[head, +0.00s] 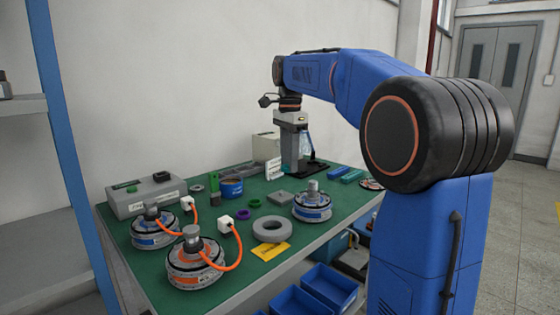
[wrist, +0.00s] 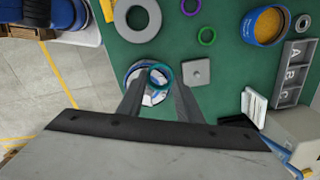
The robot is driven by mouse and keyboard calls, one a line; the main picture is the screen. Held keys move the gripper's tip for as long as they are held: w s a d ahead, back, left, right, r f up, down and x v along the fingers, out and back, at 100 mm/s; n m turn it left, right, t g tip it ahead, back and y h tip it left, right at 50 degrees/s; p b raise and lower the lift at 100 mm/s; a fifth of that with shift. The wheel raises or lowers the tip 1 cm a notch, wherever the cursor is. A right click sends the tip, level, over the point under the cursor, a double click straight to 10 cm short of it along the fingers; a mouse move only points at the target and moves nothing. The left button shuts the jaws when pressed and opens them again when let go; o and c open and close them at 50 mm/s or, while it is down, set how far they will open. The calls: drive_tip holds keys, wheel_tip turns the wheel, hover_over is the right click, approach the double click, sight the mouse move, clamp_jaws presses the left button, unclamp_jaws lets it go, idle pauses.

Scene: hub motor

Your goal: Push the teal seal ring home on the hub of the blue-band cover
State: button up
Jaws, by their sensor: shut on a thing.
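A blue-band cover (head: 312,213) with an upright grey hub stands on the green bench, right of the large grey ring. In the wrist view the blue-band cover (wrist: 150,99) shows below and between my fingers, partly hidden by them. My gripper (wrist: 159,80) is shut on the teal seal ring (wrist: 160,66), which sits between the fingertips and overlaps the cover in this view. The height of the ring above the hub cannot be told. In the head view my gripper is raised at the back of the bench, and I cannot make out the ring there.
A grey square block (wrist: 196,72) lies close to the cover. A large grey ring (head: 272,229), a purple ring (head: 243,214) and a green ring (head: 255,203) lie nearby. Another blue-band cover (head: 154,238) and an orange-band cover (head: 196,270), with orange cables, stand left.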

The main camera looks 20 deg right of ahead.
hover_over(314, 181)
drive_tip(key=shift+s+d, duration=0.1)
drive_tip(key=shift+f, duration=1.5)
drive_tip(key=shift+f, duration=0.2)
drive_tip(key=shift+f, duration=1)
drive_tip(key=shift+f, duration=0.15)
drive_tip(key=shift+f, duration=0.75)
drive_tip(key=shift+f, duration=0.1)
drive_tip(key=shift+f, duration=0.6)
drive_tip(key=shift+f, duration=0.35)
idle(1.7)
